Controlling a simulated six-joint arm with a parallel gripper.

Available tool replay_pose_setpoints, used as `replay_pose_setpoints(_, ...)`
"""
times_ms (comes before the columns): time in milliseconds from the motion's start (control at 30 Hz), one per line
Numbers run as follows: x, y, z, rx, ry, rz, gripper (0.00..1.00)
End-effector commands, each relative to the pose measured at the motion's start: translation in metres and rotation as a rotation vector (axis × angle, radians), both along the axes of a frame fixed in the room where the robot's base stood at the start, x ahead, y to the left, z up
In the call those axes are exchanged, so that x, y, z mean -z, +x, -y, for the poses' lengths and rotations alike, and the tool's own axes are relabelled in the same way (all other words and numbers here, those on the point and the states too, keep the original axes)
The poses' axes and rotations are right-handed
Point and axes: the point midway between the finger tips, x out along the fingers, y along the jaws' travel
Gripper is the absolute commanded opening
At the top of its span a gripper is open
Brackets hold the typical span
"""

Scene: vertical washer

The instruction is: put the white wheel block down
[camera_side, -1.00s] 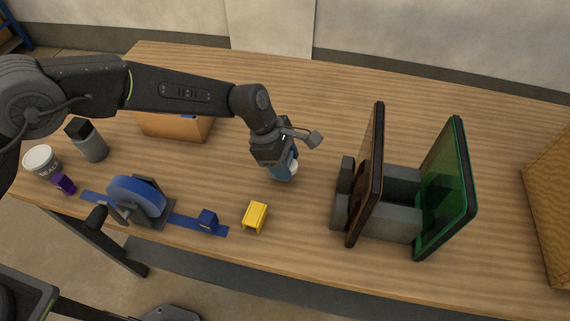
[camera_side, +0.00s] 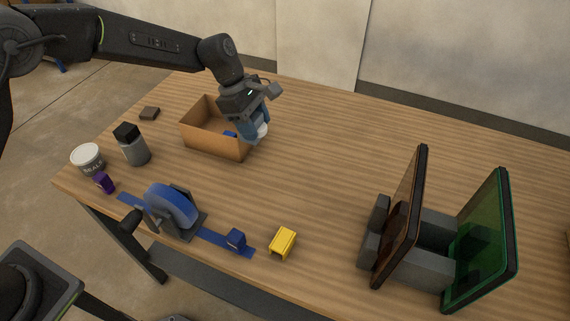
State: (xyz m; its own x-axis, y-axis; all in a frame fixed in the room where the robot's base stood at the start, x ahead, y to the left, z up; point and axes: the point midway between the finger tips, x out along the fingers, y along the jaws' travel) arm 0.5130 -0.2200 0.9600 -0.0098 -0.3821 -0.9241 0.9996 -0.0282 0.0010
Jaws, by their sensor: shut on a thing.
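The white wheel block (camera_side: 262,132) is at the tip of my gripper (camera_side: 257,128). Only a small rounded white part of it shows below the blue fingers. My gripper is shut on it and points down, by the right side of the open cardboard box (camera_side: 217,147). In this view the fingers overlap the box's right edge. I cannot tell whether the block is over the box or just beside it, nor how high it is.
Something blue lies in the box. A grey bottle (camera_side: 134,150), a white tub (camera_side: 88,158) and a purple piece (camera_side: 104,183) stand left. A blue wheel fixture (camera_side: 173,209) and yellow block (camera_side: 282,243) are in front. Upright brown (camera_side: 401,218) and green (camera_side: 482,240) panels stand right.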

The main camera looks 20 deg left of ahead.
Motion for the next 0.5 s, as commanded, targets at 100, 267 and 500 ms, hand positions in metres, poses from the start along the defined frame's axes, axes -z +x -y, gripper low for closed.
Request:
replay_pose_setpoints(100,0.000,0.014,-0.032,-0.021,-0.001,0.000,0.23)
replay_pose_setpoints(267,0.003,0.021,-0.045,-0.027,-0.001,-0.003,0.23)
replay_pose_setpoints(500,0.032,0.023,0.001,-0.022,0.000,-0.002,0.23)
